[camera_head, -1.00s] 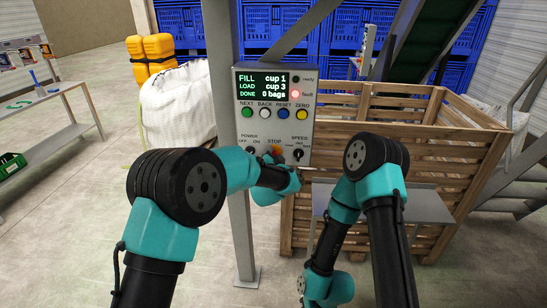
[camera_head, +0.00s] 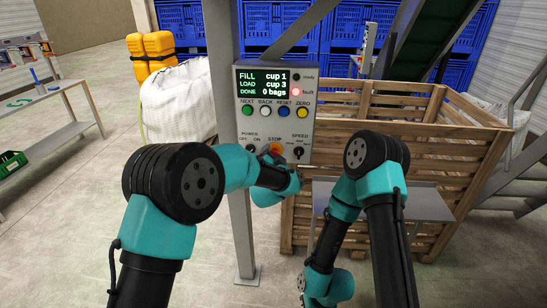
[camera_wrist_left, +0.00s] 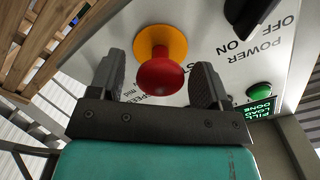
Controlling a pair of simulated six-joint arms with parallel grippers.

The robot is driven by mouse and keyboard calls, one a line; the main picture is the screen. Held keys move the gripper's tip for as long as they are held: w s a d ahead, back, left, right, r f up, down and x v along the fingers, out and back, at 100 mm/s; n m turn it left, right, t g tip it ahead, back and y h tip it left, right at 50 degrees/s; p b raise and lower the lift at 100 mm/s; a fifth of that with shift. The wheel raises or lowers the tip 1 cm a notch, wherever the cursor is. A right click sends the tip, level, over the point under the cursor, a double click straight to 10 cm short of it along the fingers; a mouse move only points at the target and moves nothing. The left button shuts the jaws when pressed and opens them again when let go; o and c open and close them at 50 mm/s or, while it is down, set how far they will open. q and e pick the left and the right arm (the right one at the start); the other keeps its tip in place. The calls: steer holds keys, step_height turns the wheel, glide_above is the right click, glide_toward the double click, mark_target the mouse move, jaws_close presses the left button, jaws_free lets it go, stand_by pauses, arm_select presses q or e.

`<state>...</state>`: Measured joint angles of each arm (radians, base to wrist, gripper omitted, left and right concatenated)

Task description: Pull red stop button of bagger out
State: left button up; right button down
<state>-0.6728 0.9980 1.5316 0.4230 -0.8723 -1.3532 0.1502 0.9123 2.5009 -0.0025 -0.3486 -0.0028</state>
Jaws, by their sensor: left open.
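The red stop button (camera_wrist_left: 160,76) is a mushroom head on a yellow ring (camera_wrist_left: 160,42) on the grey control panel (camera_head: 273,112). In the left wrist view it stands between the two fingers of my left gripper (camera_wrist_left: 160,82), with a gap on each side. The gripper is open. In the head view my left gripper (camera_head: 280,158) is at the lower part of the panel and partly covers the button, whose orange-yellow edge (camera_head: 276,148) shows under the word STOP. My right arm reaches down at the right, and its gripper cannot be made out.
The panel has green, white, blue and yellow buttons (camera_head: 265,111), a power knob (camera_head: 250,148) and a speed knob (camera_head: 299,152) close beside the stop button. The fault lamp (camera_head: 296,92) is lit red. A wooden crate (camera_head: 420,150) stands behind a grey shelf (camera_head: 425,205).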

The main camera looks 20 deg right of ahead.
arm_select(q)
steer(key=shift+s, duration=0.1)
steer(key=v, duration=1.7)
steer(key=shift+a, duration=0.15)
steer(key=s+a+f+n+g+y, duration=0.25)
steer(key=a+f+n+g, duration=0.5)
steer(key=a+f, duration=1.55)
steer(key=s+a+f+n+g, duration=0.3)
steer(key=s+a+f, duration=0.3)
steer(key=s, duration=0.3)
steer(key=s+a+f+n+g, duration=0.4)
steer(key=s+a+f, duration=0.3)
steer(key=s, duration=0.2)
steer(key=shift+s+a+g, duration=0.2)
steer(key=shift+a+g, duration=0.15)
steer(key=shift+g, duration=0.4)
